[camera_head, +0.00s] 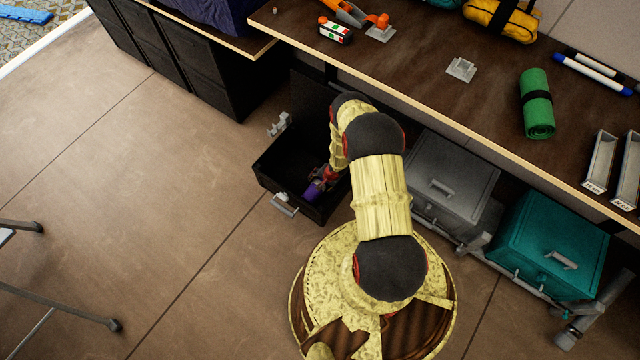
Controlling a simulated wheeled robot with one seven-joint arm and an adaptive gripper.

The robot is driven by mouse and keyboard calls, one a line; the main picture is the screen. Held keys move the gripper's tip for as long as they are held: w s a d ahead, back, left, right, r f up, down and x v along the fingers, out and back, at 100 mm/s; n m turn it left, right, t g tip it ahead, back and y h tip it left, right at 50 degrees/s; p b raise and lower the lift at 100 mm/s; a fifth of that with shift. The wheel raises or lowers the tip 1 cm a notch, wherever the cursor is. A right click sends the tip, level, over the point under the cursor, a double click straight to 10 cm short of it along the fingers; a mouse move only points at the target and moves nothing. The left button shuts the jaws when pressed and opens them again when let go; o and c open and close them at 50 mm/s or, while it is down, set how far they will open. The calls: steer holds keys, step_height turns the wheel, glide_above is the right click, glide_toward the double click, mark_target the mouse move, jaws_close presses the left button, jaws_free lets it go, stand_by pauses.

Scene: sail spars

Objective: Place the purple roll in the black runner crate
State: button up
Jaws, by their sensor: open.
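The black runner crate (270,178) stands open on the floor under the bench edge, with metal latches at its sides. The purple roll (313,191) shows within the crate's outline, near its front right inner side. My gripper (322,182) reaches down into the crate opening, with its jaws open right at the roll. The arm and gripper hide part of the roll and the crate's right side. I cannot tell whether the fingers touch the roll or whether it rests on the crate floor.
A grey lidded crate (452,172) and a teal lidded crate (548,240) stand to the right under the bench (420,85). A green roll (537,105) and markers (595,70) lie on the bench. Dark cabinets (185,75) stand at the back left. The left floor is mostly clear.

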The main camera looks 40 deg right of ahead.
steer(key=p+v, duration=0.4)
steer(key=v, duration=0.6)
steer(key=w+a+r+n+t+y, duration=0.1)
steer(key=w+r+n, duration=0.1)
steer(key=w+r, duration=0.75)
steer(key=w+a+r+n+t, duration=0.15)
steer(key=w+r, duration=0.45)
steer(key=r, duration=0.7)
steer(key=w+a+r+n+y, duration=0.15)
steer(key=a+r, duration=0.45)
steer(key=r, duration=0.8)
steer(key=w+a+r+n+y, duration=0.1)
steer(key=a+r+n, duration=0.3)
steer(key=r, duration=1.1)
steer(key=s+a+r+n, duration=0.2)
steer(key=s+a+r, duration=0.4)
steer(key=r, duration=0.4)
steer(key=s+a+r+n, duration=0.1)
steer(key=s+a+r, duration=0.3)
steer(key=s+r, duration=0.45)
steer(key=s+d+r+n+h, duration=0.1)
steer(key=s+r, duration=0.3)
steer(key=s, duration=0.7)
steer(key=s+d+r+n+h, duration=0.1)
steer(key=s+r+h, duration=0.2)
steer(key=s, duration=0.8)
steer(key=shift+s+r+h, duration=0.3)
steer(key=shift+r+h, duration=0.05)
steer(key=shift+r, duration=0.1)
